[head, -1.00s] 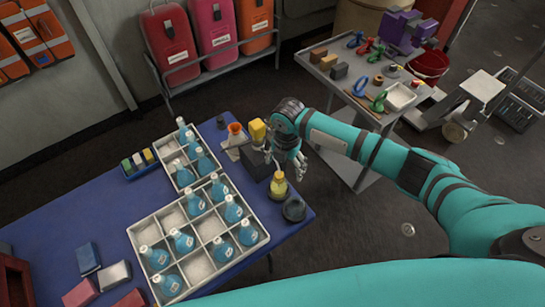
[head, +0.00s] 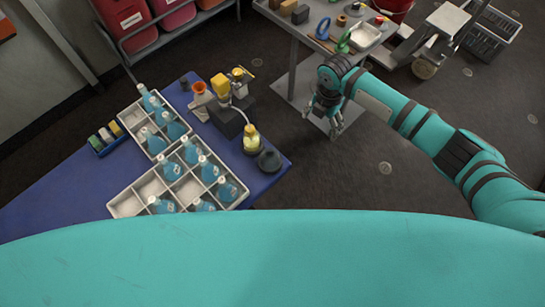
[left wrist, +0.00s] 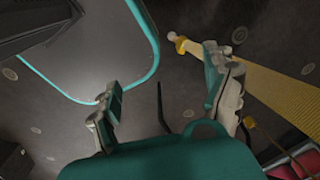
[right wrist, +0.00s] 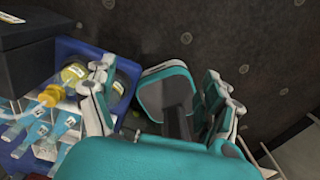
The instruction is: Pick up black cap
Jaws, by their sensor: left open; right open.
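A small black cylinder (head: 185,82), which looks like the black cap, stands near the far edge of the blue table (head: 75,190) in the head view. I cannot confirm what it is at this size. A larger dark round piece (head: 270,160) sits at the table's right corner. My right gripper (head: 336,128) is open and empty, to the right of the table and apart from both. It also shows in the right wrist view (right wrist: 160,98), with the table at its left. My left gripper (left wrist: 165,92) is open and empty over the floor; the head view does not show it.
White divided trays (head: 125,207) hold several blue bottles. A yellow-topped bottle (head: 251,140), a dark block (head: 228,120) and an orange funnel (head: 199,87) stand near the right end. A grey cart (head: 293,75) stands beyond my right gripper. Floor (head: 400,185) is open at right.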

